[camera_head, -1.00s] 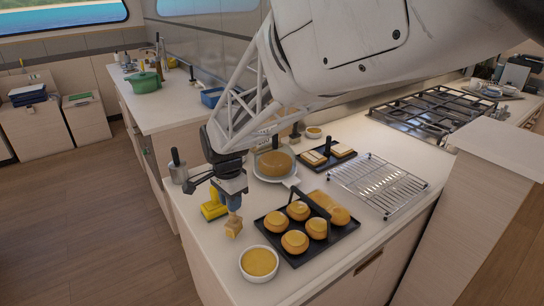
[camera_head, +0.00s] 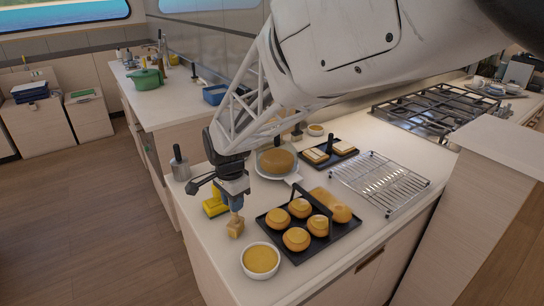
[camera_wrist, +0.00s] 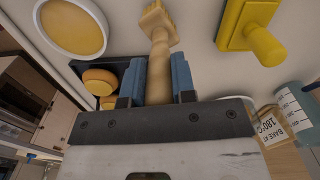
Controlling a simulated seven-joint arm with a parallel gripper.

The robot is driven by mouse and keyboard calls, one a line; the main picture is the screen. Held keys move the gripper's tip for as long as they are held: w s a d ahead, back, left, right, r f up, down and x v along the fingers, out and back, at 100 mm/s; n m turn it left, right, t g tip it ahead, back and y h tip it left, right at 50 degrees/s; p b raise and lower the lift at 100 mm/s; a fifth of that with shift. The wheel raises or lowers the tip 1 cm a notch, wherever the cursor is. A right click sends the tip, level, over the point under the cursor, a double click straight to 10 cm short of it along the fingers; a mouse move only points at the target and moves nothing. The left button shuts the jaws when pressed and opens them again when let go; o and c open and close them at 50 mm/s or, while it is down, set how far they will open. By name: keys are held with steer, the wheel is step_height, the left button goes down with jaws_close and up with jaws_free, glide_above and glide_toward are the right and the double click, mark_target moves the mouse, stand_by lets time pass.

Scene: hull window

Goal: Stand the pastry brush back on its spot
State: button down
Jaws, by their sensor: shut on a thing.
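My gripper (camera_head: 236,201) is shut on the pastry brush (camera_head: 236,227) above the near-left part of the white counter. The brush hangs with its pale head down. In the wrist view, its wooden handle (camera_wrist: 159,70) is between the blue fingers of my gripper (camera_wrist: 157,86), and its head points away from them. A white bowl of yellow glaze (camera_head: 261,260) stands in front and to the right of the brush. A yellow block-like object with a rounded peg (camera_head: 213,206) is left of and behind it. I cannot tell which place is the brush's spot.
A dark tray of round buns with a tall handle (camera_head: 323,242) stands right of the brush. Behind are a cake on a plate (camera_head: 276,161), a small pastry tray (camera_head: 329,153) and a wire rack (camera_head: 380,182). A grey pot (camera_head: 180,170) is at the back left.

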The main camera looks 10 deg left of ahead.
steer(key=shift+f, duration=0.4)
steer(key=c, duration=0.9)
jaws_free()
steer(key=shift+o, duration=0.2)
steer(key=shift+r, duration=0.15)
steer(key=shift+r, duration=3.9)
